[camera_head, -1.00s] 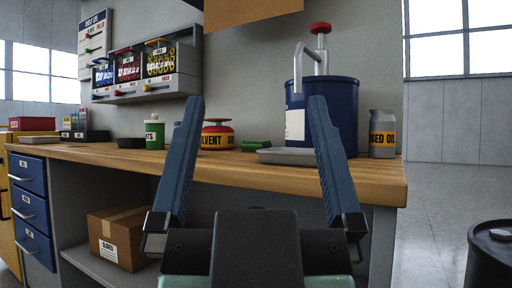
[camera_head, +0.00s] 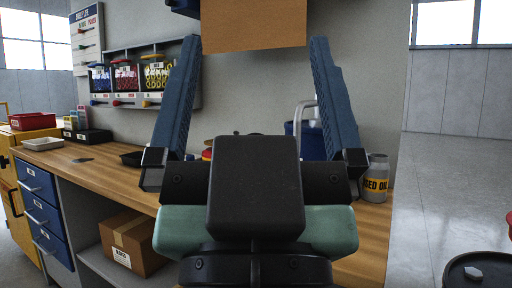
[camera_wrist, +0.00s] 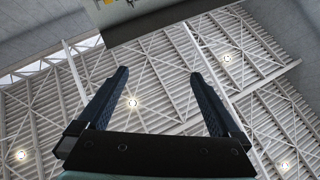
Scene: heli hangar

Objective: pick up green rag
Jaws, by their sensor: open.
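The green rag cannot be made out in either current view. A small green item lay on the workbench a second ago, between the solvent can and a grey tray. My gripper and wrist now cover that part of the workbench (camera_head: 105,178) in the head view. My gripper (camera_head: 255,42) is open and empty, its two blue fingers pointing up and spread wide in front of the wall.
A blue drum (camera_head: 313,143) is partly hidden behind my right finger. A used-oil jar (camera_head: 376,178) stands right of it. A brown panel (camera_head: 254,27) hangs above. A black tray (camera_head: 131,158) lies left on the bench. A dark barrel (camera_head: 482,272) stands at lower right.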

